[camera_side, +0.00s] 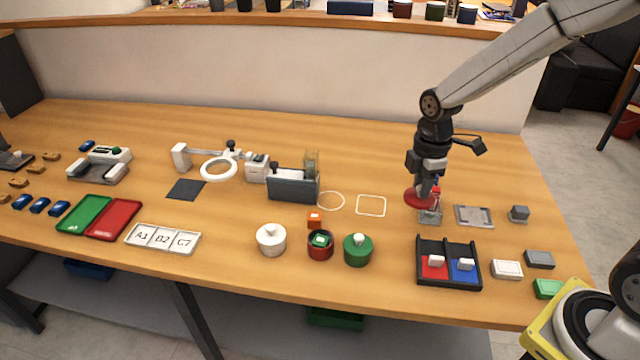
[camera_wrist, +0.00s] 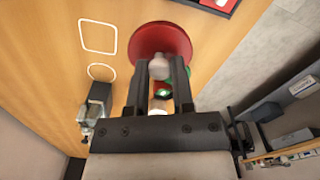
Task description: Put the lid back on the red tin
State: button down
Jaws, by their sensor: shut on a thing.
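My gripper (camera_side: 424,192) is shut on the knob of the red lid (camera_side: 418,198), toward the right of the table. In the wrist view the red lid (camera_wrist: 160,38) is a round disc ahead of my fingertips (camera_wrist: 160,72), with its pale knob between them. The red tin (camera_side: 320,252) stands open near the front middle of the table, with a green block (camera_side: 320,240) inside. My gripper is well to the right of the tin and farther back. Whether the lid touches anything beneath it is unclear.
A white tin (camera_side: 271,241) and a green tin (camera_side: 357,251), both lidded, flank the red tin closely. An orange block (camera_side: 314,219) sits just behind it. A small grey fixture (camera_side: 430,215) stands by the lid. A dark divided tray (camera_side: 448,282) lies in front.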

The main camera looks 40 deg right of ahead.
jog(key=shift+w+a, duration=0.35)
jog(key=w+a+f, duration=0.1)
jog(key=w+a, duration=0.3)
jog(key=a, duration=0.4)
jog(key=w+a+n, duration=0.1)
jog(key=w+a, duration=0.3)
jog(key=a, duration=0.5)
jog(key=shift+w+a+f, duration=0.25)
jog(key=shift+w+f, duration=0.05)
jog(key=shift+f, duration=0.1)
jog(key=shift+f, duration=0.2)
jog(key=shift+f, duration=3)
jog(key=shift+f, duration=0.2)
